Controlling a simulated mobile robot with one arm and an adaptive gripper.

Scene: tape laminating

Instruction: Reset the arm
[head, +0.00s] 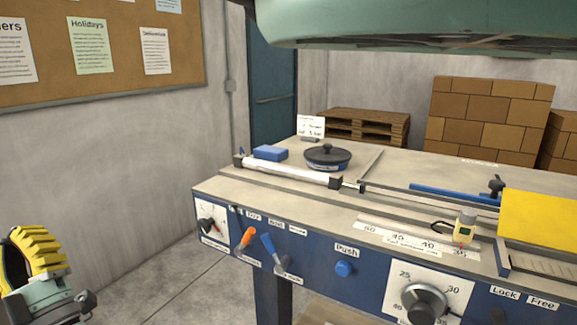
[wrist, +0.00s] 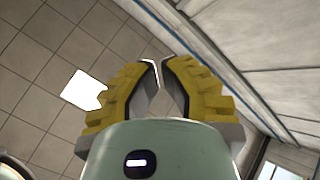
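My gripper (head: 38,252) shows at the lower left edge of the head view, with yellow ridged finger pads. It is to the left of the blue machine table and apart from it. In the wrist view my gripper (wrist: 160,68) has its two yellow fingers drawn in, with the tips close together. I see nothing held between them. Most of my arm is out of view.
A blue lidded pan (head: 327,158) stands on top. Floor beside the table is clear.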

